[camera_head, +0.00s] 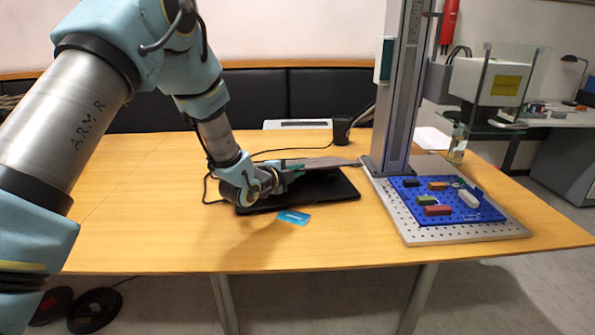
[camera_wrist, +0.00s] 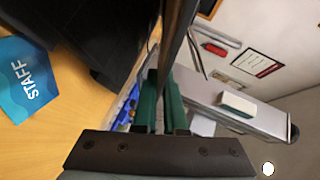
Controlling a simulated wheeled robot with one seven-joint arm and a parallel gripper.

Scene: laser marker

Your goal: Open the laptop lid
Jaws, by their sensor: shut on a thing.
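The black laptop (camera_head: 325,190) lies on the wooden table, with its base flat. Its lid (camera_head: 330,162) stands apart from the base, partly raised, and shows as a thin grey slab. My gripper (camera_head: 293,167) is at the left part of the lid, shut on its edge. In the wrist view the green fingers of my gripper (camera_wrist: 163,85) close around the lid (camera_wrist: 176,35), seen edge-on as a dark strip. The dark laptop base (camera_wrist: 105,40) is left of it there. The hinge is not clearly visible.
A blue staff card (camera_head: 293,217) lies in front of the laptop. A perforated plate (camera_head: 450,235) with a blue board (camera_head: 470,213) and a tall column (camera_head: 398,90) stand right of it. A black cup (camera_head: 341,129) is behind. The table's front left is clear.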

